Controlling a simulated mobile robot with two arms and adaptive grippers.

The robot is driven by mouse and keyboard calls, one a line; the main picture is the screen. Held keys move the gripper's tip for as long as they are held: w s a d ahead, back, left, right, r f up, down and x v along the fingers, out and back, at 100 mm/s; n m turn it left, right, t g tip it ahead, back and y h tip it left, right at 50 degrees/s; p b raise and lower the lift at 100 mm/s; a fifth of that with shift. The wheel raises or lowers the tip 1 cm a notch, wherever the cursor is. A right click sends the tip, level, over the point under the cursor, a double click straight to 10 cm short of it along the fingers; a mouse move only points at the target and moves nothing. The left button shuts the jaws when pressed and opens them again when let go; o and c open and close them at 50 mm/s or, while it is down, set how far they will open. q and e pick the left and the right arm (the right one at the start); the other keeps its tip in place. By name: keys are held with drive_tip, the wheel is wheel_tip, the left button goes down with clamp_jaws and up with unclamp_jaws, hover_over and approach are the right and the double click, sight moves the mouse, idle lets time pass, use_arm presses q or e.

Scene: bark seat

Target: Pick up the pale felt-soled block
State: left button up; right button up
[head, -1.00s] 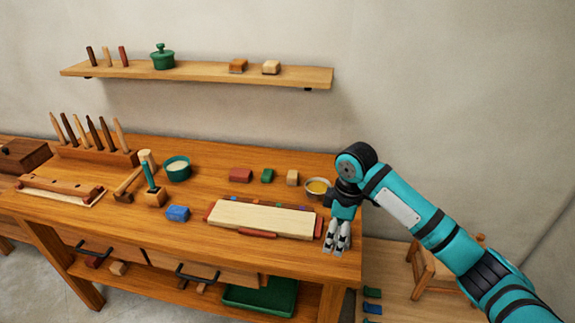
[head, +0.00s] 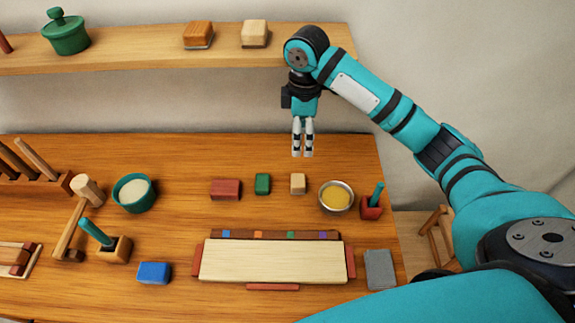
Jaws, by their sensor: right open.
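The pale block with a thin grey sole (head: 255,34) sits on the wall shelf, near its right end. A brown block with a similar sole (head: 198,35) sits to its left. My right gripper (head: 303,152) is open and empty, pointing down over the back of the bench. In the picture it is below and right of the pale soled block, apart from it. A small pale block (head: 298,184) stands on the bench just below the fingertips in the picture. My left gripper is not in view.
The shelf (head: 130,55) also holds a green lidded pot (head: 66,33). Below on the bench are a red block (head: 225,189), a green block (head: 262,184), a bowl of yellow contents (head: 336,197) and a long pale board (head: 272,262).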

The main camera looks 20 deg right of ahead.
drive_tip(key=f, duration=0.2)
drive_tip(key=f+p, duration=0.1)
drive_tip(key=f, duration=0.2)
drive_tip(key=s+f+p, duration=0.1)
drive_tip(key=f, duration=0.1)
drive_tip(key=shift+f, duration=0.15)
hover_over(298, 180)
drive_tip(key=f, duration=0.4)
drive_tip(key=shift+w+d+f+p, duration=0.1)
drive_tip(key=shift+w+d+p, duration=0.1)
drive_tip(key=shift+d+p, duration=0.15)
drive_tip(key=shift+f, duration=0.2)
drive_tip(key=shift+s+f, duration=0.1)
drive_tip(key=shift+f, duration=0.05)
drive_tip(key=f, duration=0.1)
drive_tip(key=f+p, duration=0.1)
drive_tip(key=f, duration=0.1)
drive_tip(key=f+p, duration=0.1)
drive_tip(key=shift+s+a+f, duration=0.1)
drive_tip(key=shift+a+f, duration=0.1)
drive_tip(key=shift+a, duration=0.15)
drive_tip(key=shift+f, duration=0.25)
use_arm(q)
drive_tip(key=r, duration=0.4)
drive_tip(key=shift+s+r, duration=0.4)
use_arm(e)
drive_tip(key=c, duration=1.2)
